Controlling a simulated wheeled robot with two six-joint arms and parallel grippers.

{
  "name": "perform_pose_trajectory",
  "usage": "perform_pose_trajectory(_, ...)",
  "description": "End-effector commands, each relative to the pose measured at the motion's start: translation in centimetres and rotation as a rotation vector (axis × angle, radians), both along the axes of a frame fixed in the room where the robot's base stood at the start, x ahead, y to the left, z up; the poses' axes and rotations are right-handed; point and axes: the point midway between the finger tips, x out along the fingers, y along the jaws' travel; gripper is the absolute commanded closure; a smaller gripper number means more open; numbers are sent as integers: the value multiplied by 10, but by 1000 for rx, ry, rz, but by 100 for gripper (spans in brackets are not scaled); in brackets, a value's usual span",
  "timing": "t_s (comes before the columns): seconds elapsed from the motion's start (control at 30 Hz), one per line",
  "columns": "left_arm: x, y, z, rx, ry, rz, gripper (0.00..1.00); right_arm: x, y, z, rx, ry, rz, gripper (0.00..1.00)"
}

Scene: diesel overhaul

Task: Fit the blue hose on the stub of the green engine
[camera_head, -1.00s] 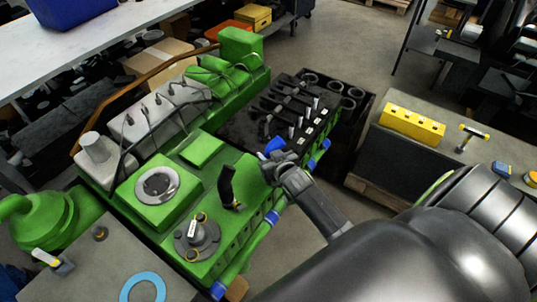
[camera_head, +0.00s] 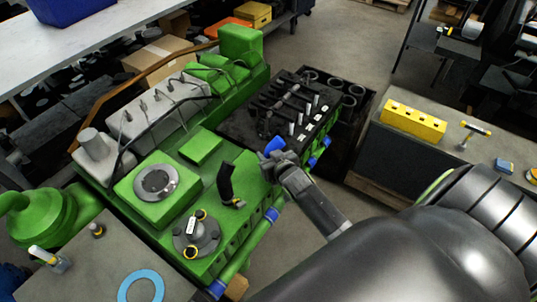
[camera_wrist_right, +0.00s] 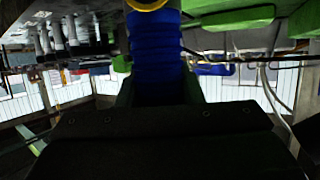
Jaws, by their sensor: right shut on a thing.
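The green engine (camera_head: 226,225) fills the left and middle of the head view. My right gripper (camera_head: 277,160) is over its right edge, shut on the blue hose (camera_head: 275,145); only a short blue end shows past the jaws. In the right wrist view the ribbed blue hose (camera_wrist_right: 155,50) stands upright between the fingers, with a yellow ring (camera_wrist_right: 148,4) at the top edge. A black elbow (camera_head: 225,180) stands on the engine, left of the gripper and apart from it. I cannot tell which part is the stub. My left gripper is out of view.
A grey flanged fitting (camera_head: 196,236) stands on the engine near the front. A black engine block (camera_head: 275,110) lies behind the gripper. A bench at right carries a yellow block (camera_head: 413,122) and a hammer-like tool (camera_head: 473,133). A blue ring (camera_head: 141,286) lies front left.

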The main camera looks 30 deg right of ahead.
Motion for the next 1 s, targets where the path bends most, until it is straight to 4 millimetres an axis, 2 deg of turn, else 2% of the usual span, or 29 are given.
perform_pose_trajectory(0.4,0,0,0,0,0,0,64,0,0,1,0,-2,1,98)
perform_pose_trajectory(0.43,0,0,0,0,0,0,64,0,0,1,0,-2,1,63)
perform_pose_trajectory(0.6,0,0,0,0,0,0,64,0,0,1,0,-1,0,41)
perform_pose_trajectory(1.0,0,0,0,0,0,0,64,-6,1,2,1,1,0,41)
